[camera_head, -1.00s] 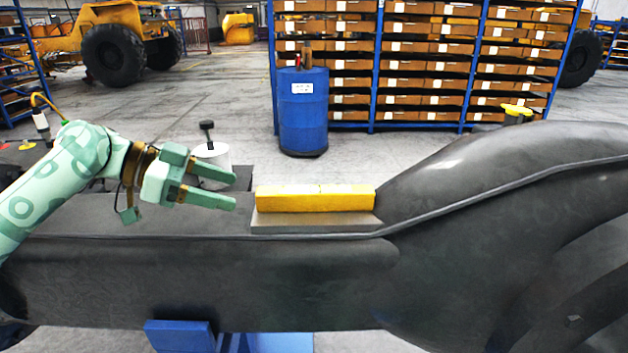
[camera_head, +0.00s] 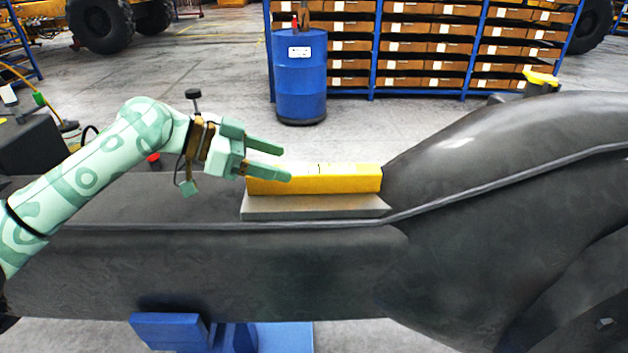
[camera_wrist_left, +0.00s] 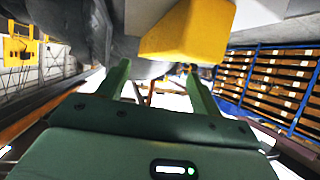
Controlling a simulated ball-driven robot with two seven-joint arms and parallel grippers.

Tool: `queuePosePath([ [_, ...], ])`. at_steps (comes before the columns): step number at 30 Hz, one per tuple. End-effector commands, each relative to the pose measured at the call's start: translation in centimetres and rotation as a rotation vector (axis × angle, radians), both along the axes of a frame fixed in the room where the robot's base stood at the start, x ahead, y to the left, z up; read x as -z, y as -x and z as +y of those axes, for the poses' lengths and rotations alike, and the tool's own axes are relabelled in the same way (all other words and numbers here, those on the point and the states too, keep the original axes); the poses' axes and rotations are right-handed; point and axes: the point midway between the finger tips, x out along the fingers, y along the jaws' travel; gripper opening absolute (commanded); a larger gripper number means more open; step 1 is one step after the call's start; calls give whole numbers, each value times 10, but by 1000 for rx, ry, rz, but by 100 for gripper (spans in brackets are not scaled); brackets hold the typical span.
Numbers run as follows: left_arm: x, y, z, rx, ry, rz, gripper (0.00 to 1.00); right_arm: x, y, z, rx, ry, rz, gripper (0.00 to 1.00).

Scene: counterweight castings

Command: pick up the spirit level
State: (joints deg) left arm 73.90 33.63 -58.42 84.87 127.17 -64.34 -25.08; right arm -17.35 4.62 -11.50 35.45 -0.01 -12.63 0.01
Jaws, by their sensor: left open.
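The spirit level (camera_head: 330,181) is a long yellow bar lying flat on a grey plate (camera_head: 310,206) on top of the dark casting. It also shows in the left wrist view (camera_wrist_left: 186,32), large and close, just beyond the fingers. My left gripper (camera_head: 286,164) is open and empty at the left end of the level. Its near finger overlaps the level's left end in the head view; I cannot tell whether they touch. My right gripper is not in view.
The large dark casting (camera_head: 230,270) spans the view and rises into a bulky curve on the right. A blue support (camera_head: 172,331) stands below it. A blue barrel (camera_head: 300,80) and shelves of boxes (camera_head: 430,48) stand behind.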

Motion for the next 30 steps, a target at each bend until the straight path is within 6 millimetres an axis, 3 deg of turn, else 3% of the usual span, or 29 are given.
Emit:
queuePosePath([
  [15,25,-9,-57,0,-1,0,66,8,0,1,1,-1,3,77],
  [23,25,-10,-60,-1,0,0,66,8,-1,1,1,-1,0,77],
  [30,26,-10,-60,0,-1,0,1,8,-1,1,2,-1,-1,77],
])
